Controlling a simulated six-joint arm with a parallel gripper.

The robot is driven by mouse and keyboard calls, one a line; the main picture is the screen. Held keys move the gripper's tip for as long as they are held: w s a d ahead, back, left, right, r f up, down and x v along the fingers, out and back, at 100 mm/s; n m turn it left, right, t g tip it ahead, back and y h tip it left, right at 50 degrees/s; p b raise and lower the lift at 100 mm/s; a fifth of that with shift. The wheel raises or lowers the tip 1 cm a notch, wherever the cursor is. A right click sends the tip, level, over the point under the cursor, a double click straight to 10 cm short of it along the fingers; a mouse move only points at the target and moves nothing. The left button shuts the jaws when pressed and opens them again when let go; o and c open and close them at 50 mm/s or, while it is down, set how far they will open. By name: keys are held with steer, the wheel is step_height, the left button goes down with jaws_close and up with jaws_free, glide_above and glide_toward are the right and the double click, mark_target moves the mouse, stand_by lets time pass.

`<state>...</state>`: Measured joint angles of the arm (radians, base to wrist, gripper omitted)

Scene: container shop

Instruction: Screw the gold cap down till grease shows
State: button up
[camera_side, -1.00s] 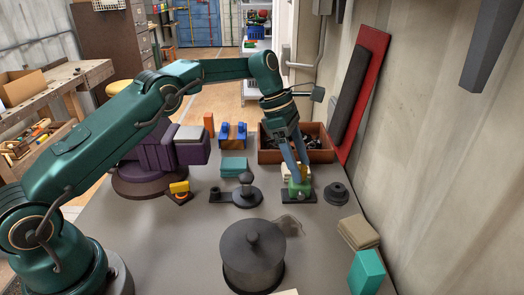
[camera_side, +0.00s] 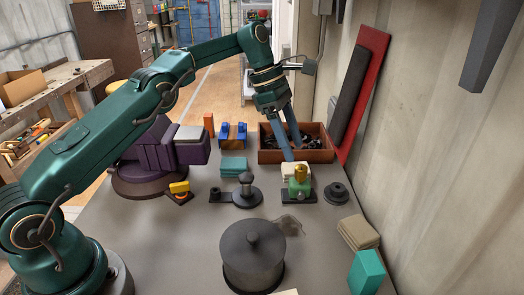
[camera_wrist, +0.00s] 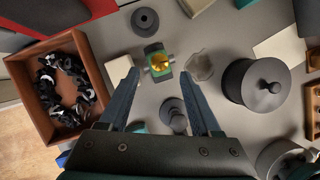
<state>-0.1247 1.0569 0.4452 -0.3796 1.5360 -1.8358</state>
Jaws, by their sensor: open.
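The gold cap (camera_side: 300,170) sits on top of a small green body (camera_side: 298,188) that stands on a dark base plate on the grey table. In the wrist view the gold cap (camera_wrist: 159,61) shows from above, ahead of the fingertips and between their lines. My gripper (camera_side: 292,152) is open and empty, raised above and a little behind the cap, apart from it. Its two blue fingers also show spread in the wrist view (camera_wrist: 160,78). I cannot make out any grease around the cap.
A brown bin (camera_side: 318,143) of dark parts stands behind the cap. A dark round knob (camera_side: 336,193) is to its right and a dark lidded pot (camera_side: 252,255) in front. A post on a dark base (camera_side: 246,190) stands to the left. A clear patch lies on the table (camera_side: 289,223).

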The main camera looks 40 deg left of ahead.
mark_target(301, 167)
steer(key=n, duration=0.3)
steer(key=f+n+t+y, duration=0.1)
steer(key=n, duration=0.1)
steer(key=shift+w+f+n+t, duration=0.2)
steer(key=shift+n+t, duration=0.1)
steer(key=shift+n, duration=0.1)
steer(key=shift+s+d+r, duration=0.25)
steer(key=shift+s, duration=0.3)
steer(key=shift+s+d+r, duration=0.15)
steer(key=shift+r, duration=0.05)
steer(key=shift+x, duration=2.45)
steer(key=shift+r, duration=0.1)
